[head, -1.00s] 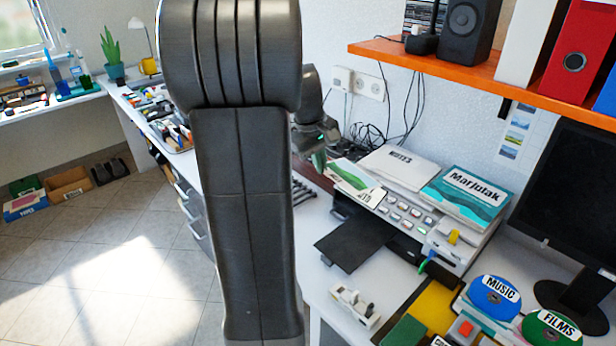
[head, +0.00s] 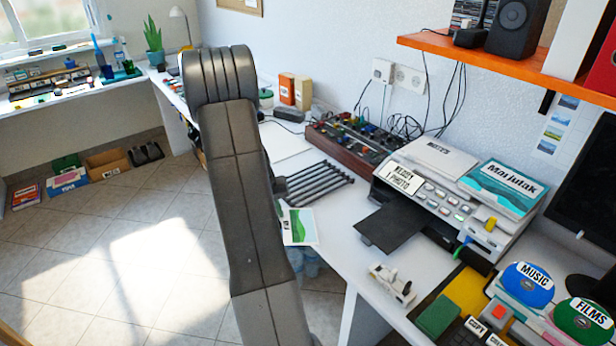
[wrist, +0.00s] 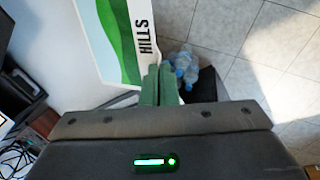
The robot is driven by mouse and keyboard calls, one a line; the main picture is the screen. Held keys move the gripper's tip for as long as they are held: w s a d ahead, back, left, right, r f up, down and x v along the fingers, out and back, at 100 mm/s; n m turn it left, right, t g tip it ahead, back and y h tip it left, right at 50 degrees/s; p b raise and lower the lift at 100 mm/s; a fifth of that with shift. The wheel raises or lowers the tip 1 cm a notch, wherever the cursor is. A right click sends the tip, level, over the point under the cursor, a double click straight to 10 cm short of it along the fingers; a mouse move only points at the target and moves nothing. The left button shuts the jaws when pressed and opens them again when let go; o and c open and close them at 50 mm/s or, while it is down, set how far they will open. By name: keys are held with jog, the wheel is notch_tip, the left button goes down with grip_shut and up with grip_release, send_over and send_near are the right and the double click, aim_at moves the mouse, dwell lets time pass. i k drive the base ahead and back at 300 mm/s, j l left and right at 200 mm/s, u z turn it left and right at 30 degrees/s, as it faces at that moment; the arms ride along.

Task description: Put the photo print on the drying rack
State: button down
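The photo print (head: 299,227), with green hills on white, shows just right of my arm in the head view, near the desk's front edge. In the wrist view the print (wrist: 112,40) carries the word HILLS. My gripper (wrist: 158,84) has its green fingers close together on the print's edge. In the head view my arm hides the gripper. The drying rack (head: 318,182), a row of dark parallel bars, lies on the desk behind the print in the picture. The print appears apart from the rack; its height is hard to tell.
The printer (head: 437,190), with its black tray (head: 388,228) out, stands right of the rack. A mixer board (head: 350,145) is behind the rack. A white tape dispenser (head: 392,284) sits near the front edge. Plastic bottles (wrist: 184,66) are on the floor below.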

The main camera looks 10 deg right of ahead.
aim_at(329, 175)
jog(key=i+j, duration=0.2)
jog(key=i, duration=0.2)
jog(key=i+j, duration=0.15)
jog(key=i, duration=0.2)
jog(key=i+j, duration=0.2)
jog(key=i, duration=0.2)
